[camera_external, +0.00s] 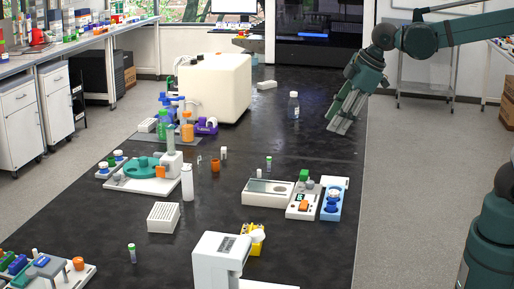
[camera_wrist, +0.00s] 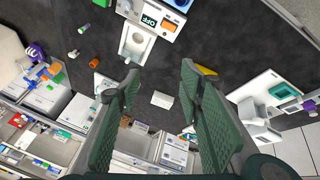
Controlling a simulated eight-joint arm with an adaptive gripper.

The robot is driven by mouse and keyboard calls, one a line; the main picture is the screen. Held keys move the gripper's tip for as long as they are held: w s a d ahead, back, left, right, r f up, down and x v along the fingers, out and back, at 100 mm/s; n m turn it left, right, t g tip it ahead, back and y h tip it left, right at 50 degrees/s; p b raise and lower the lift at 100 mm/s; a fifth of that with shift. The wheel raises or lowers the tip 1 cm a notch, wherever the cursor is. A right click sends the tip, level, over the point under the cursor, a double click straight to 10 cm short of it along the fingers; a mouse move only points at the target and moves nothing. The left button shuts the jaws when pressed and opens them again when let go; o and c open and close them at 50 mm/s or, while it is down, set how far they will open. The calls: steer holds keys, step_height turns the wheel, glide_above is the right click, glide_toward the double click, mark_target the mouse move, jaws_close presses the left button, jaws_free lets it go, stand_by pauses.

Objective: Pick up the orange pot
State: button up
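A small orange pot (camera_external: 215,165) stands upright on the black bench in the external view, right of the white device with the green disc. A larger orange bottle (camera_external: 187,131) stands farther back, beside a green bottle. My gripper (camera_external: 340,126) is raised over the right edge of the bench, far to the right of the pot and well apart from it. In the wrist view my gripper (camera_wrist: 158,82) has its two green fingers spread with nothing held between them.
A white bottle (camera_external: 187,183) and the green-disc device (camera_external: 137,180) stand left of the pot. White instruments (camera_external: 268,192) lie to its right, a white rack (camera_external: 163,217) in front. A large white box (camera_external: 215,88) stands behind. Bare bench lies around the pot's right side.

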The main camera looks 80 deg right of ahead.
steer(key=w+d+r+n+g+p, duration=0.1)
steer(key=w+d+n, duration=0.15)
steer(key=w, duration=0.55)
steer(key=w+d+r+n+p, duration=0.1)
steer(key=w+d, duration=0.2)
steer(key=w, duration=0.5)
steer(key=n+g+h+p, duration=0.1)
steer(key=n+g+p, duration=0.4)
steer(key=n, duration=0.6)
glide_above(215, 165)
steer(key=shift+t, duration=0.4)
step_height(215, 165, down, 25)
steer(key=shift+f+p, duration=0.1)
steer(key=shift+p, duration=0.25)
steer(key=shift+d+f, duration=0.25)
steer(key=shift+f, duration=0.15)
steer(key=shift+f, duration=0.1)
steer(key=shift+d+f, duration=0.15)
steer(key=shift+f, duration=1)
steer(key=shift+f, duration=0.15)
